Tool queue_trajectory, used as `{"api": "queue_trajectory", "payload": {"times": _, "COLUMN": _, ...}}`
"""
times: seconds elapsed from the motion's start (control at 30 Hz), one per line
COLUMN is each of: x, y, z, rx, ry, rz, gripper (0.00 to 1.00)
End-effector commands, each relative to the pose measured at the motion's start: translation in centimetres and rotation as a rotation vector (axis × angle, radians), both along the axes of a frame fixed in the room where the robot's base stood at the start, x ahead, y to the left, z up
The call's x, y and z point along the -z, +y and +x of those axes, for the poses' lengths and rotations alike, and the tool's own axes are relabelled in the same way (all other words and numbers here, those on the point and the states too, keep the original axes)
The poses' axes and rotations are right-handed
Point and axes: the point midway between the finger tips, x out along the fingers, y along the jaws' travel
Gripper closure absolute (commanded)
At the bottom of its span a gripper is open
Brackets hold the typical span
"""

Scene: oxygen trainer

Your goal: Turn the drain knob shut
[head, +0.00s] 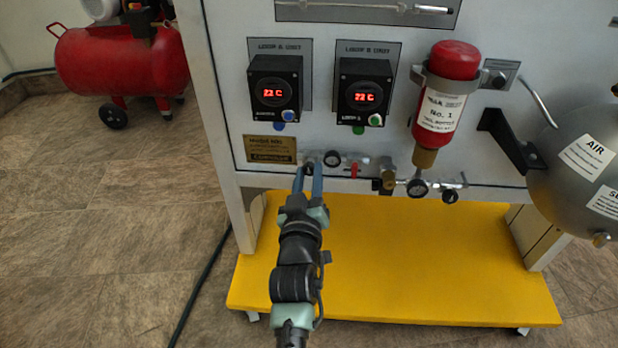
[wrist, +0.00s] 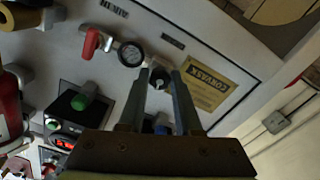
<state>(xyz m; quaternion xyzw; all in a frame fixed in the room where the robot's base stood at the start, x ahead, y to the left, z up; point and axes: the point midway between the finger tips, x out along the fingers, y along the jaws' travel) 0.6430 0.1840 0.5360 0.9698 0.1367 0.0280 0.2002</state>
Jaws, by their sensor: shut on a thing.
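The drain knob (wrist: 159,82) is a small black round knob with a pale mark on its face, low on the white panel. In the wrist view it sits between the two fingertips of my gripper (wrist: 160,76). In the head view my gripper (head: 308,171) reaches up to the panel's lower edge, with its blue-grey fingers on either side of the knob. The fingers are shut on the knob, and they hide parts of its sides. I cannot tell its exact turn angle.
A gauge (wrist: 131,54) and a red lever (wrist: 91,42) sit close beside the knob. Above are two black control units (head: 275,85) (head: 364,90) and a red bottle (head: 455,60). A yellow base board (head: 400,270) lies below. A grey tank (head: 585,165) stands at the right.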

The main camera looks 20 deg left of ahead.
Motion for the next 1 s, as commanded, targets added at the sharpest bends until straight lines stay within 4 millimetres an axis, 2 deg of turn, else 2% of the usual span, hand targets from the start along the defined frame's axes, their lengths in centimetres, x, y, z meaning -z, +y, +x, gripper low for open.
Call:
{"api": "queue_trajectory", "payload": {"times": 0.3, "x": -0.05, "y": 0.19, "z": -0.04, "rx": -0.003, "ry": 0.035, "rz": 0.127, "gripper": 1.0}}
{"api": "queue_trajectory", "payload": {"times": 0.87, "x": -0.12, "y": 0.17, "z": -0.04, "rx": -0.003, "ry": 0.043, "rz": 0.158, "gripper": 1.0}}
{"api": "queue_trajectory", "payload": {"times": 0.9, "x": -0.12, "y": 0.17, "z": -0.04, "rx": -0.003, "ry": 0.043, "rz": 0.158, "gripper": 0.64}}
{"api": "queue_trajectory", "payload": {"times": 1.0, "x": -0.11, "y": 0.15, "z": -0.03, "rx": -0.003, "ry": 0.043, "rz": 0.157, "gripper": 0.46}}
